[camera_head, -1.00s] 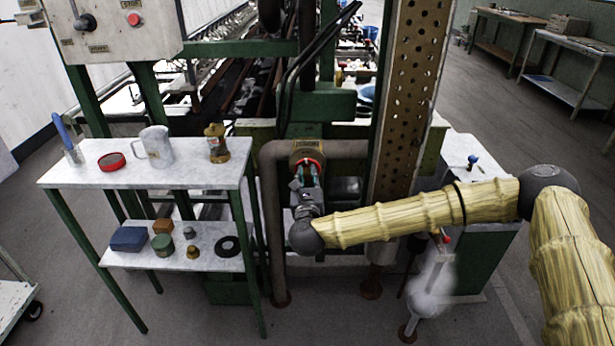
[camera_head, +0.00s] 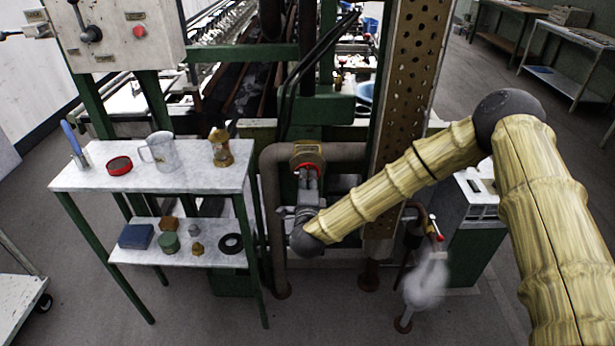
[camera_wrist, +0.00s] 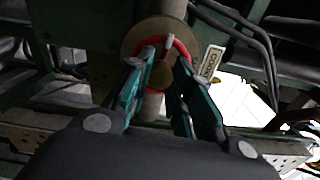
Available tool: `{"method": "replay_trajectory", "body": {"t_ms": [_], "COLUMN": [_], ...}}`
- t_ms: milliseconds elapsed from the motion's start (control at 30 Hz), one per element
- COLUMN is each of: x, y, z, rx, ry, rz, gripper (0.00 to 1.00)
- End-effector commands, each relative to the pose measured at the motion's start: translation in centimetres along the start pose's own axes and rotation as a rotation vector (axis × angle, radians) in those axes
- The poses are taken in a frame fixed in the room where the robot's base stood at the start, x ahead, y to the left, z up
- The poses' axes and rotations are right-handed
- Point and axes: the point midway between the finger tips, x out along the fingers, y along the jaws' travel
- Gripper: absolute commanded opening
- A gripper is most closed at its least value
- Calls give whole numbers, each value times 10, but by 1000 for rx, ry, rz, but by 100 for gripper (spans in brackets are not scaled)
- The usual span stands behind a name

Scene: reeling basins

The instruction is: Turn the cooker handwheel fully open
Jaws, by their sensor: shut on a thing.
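The cooker handwheel is a small red wheel (camera_head: 312,167) in front of a round brass-coloured plate (camera_head: 307,152) on the brown pipe, centre of the head view. In the wrist view its red rim (camera_wrist: 181,47) shows ahead between the teal fingers. My gripper (camera_head: 308,174) reaches it from the front and is shut on the wheel. In the wrist view my gripper (camera_wrist: 161,68) has one finger on each side of the wheel's middle. The fingers and wrist hide much of the wheel, so how far it is turned cannot be told.
A label plate (camera_wrist: 212,60) sits right of the wheel. A side table (camera_head: 205,178) with a jug (camera_head: 163,152) and small items stands left. A perforated column (camera_head: 408,90) rises close to the right. White steam (camera_head: 427,283) shows near a red-handled valve (camera_head: 438,237) at lower right.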

Motion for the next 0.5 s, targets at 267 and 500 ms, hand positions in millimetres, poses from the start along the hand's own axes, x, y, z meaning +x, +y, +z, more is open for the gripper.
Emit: {"method": "replay_trajectory", "body": {"t_ms": [267,500], "x": [0,0], "y": [-3,-2], "z": [2,2], "rx": [-376,-676], "ry": [-3,-3], "rz": [0,-1], "gripper": [0,0]}}
